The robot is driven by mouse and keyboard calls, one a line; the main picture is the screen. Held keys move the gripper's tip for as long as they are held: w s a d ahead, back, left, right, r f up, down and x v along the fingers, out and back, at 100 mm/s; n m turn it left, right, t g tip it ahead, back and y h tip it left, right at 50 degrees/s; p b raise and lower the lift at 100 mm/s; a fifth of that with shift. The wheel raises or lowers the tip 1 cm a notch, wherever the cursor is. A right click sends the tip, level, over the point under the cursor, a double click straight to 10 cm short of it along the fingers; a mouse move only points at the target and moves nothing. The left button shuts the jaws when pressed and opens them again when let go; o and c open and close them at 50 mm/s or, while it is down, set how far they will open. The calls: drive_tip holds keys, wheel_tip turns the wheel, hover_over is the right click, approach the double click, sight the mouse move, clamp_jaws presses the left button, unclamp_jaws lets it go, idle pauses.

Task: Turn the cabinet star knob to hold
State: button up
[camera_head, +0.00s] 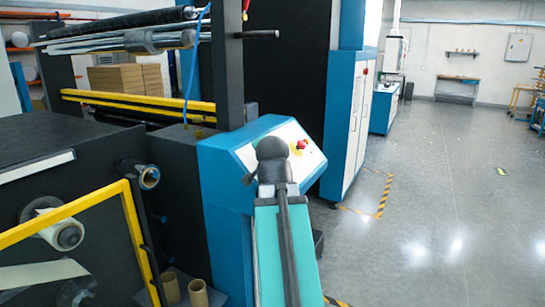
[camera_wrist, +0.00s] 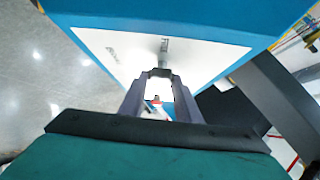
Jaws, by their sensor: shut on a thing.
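The sloped white control panel (camera_head: 288,150) sits on a blue cabinet (camera_head: 225,165) in the middle of the head view. My gripper (camera_wrist: 161,75) is at this panel in the wrist view, with its two grey fingers reaching down to it. The fingers are shut on a small dark piece at their tips, which I take for the star knob; the fingers cover most of it, so its shape and pointing are not clear. In the head view my own arm hides the gripper and knob. A short dark grey part (camera_wrist: 164,45) shows on the panel just beyond the fingertips.
A red button (camera_head: 301,144) stands on the panel right of my arm in the head view. A yellow-framed roll machine (camera_head: 75,215) fills the left. A tall blue and white cabinet (camera_head: 345,125) stands behind. Open grey floor (camera_head: 440,200) lies to the right.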

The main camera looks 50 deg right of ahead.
drive_tip(key=m+g+p, duration=0.2)
drive_tip(key=r+m+p, duration=0.1)
drive_tip(key=shift+w+d+g+y, duration=0.1)
drive_tip(key=shift+w+g+y, duration=0.2)
drive_tip(key=shift+g+y, duration=0.1)
drive_tip(key=shift+w+m+g+y+p, duration=0.1)
drive_tip(key=shift+m+g+y+p, duration=0.4)
drive_tip(key=shift+m+g+p, duration=0.45)
drive_tip(key=m+g+y+p, duration=0.1)
drive_tip(key=m+p, duration=0.1)
drive_tip(key=shift+d+m+g+y, duration=0.1)
drive_tip(key=shift+m+g+y, duration=0.15)
drive_tip(key=shift+m+y, duration=0.1)
drive_tip(key=shift+f+m+g+y+p, duration=0.2)
drive_tip(key=shift+m+g+y+p, duration=0.15)
drive_tip(key=shift+m+g+y, duration=0.2)
drive_tip(key=o, duration=1.1)
drive_tip(key=shift+f, duration=0.1)
